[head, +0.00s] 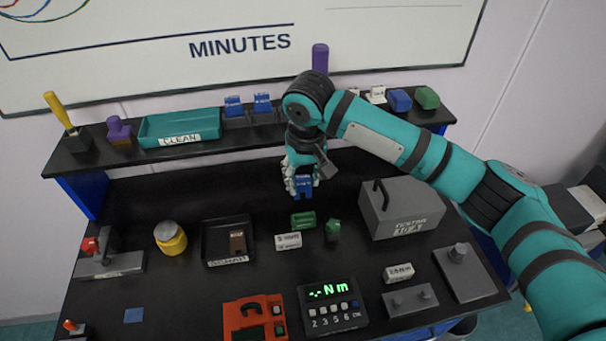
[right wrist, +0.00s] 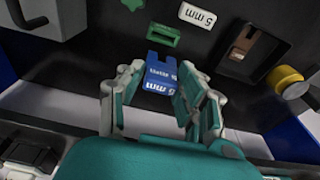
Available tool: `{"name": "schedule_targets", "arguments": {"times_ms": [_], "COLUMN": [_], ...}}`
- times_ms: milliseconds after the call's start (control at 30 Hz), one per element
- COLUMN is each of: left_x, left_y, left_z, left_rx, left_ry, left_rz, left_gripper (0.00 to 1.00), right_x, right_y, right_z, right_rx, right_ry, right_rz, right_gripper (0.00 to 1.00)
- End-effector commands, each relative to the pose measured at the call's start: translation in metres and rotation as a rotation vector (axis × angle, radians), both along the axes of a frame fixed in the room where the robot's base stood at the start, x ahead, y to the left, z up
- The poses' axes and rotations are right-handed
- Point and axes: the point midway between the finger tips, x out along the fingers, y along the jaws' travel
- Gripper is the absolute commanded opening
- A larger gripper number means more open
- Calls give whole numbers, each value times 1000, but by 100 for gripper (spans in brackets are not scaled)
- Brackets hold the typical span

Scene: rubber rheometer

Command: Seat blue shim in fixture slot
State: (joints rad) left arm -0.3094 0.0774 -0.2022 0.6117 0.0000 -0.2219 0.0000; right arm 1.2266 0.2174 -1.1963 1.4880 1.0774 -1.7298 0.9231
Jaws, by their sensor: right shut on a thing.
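The blue shim (head: 304,187), a notched block marked 5 mm, is in my right gripper (head: 301,182), above the back of the bench. In the right wrist view the shim (right wrist: 160,74) sits between the fingers of the right gripper (right wrist: 160,92), which is shut on it. A green slotted piece (head: 303,220), apparently the fixture, lies on the bench in front of the shim, apart from it. It also shows in the right wrist view (right wrist: 163,36). A white 5 mm label block (head: 288,241) is beside it. My left gripper is out of view.
A small green block (head: 333,230) and a grey case (head: 400,208) stand right of the fixture. A black tray (head: 228,262) and yellow jar (head: 170,238) are left. A torque display (head: 333,308) is in front. The shelf (head: 210,153) runs behind.

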Motion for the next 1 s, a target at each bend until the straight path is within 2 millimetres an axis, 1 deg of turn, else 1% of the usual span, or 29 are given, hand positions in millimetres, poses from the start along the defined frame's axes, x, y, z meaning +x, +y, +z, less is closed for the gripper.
{"name": "schedule_targets", "arguments": {"times_ms": [33,67,100,233,500,600,800,1000], "left_x": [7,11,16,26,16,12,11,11], "left_y": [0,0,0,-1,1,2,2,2], "left_z": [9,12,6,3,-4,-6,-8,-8], "left_rx": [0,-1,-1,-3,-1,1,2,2], "left_ry": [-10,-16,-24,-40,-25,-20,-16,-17], "left_rz": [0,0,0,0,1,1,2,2], "left_gripper": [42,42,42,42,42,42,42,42], "right_x": [-1,-2,-2,-2,-1,-1,-1,-1], "right_y": [-1,-1,-1,-1,-1,-1,-1,-1], "right_z": [4,5,-4,-19,-44,-50,-57,-57], "right_rx": [2,5,4,4,5,4,4,4], "right_ry": [2,2,2,3,2,1,1,1], "right_rz": [9,15,17,16,15,15,16,16], "right_gripper": [0,0,0,0,0,0,0,0]}}
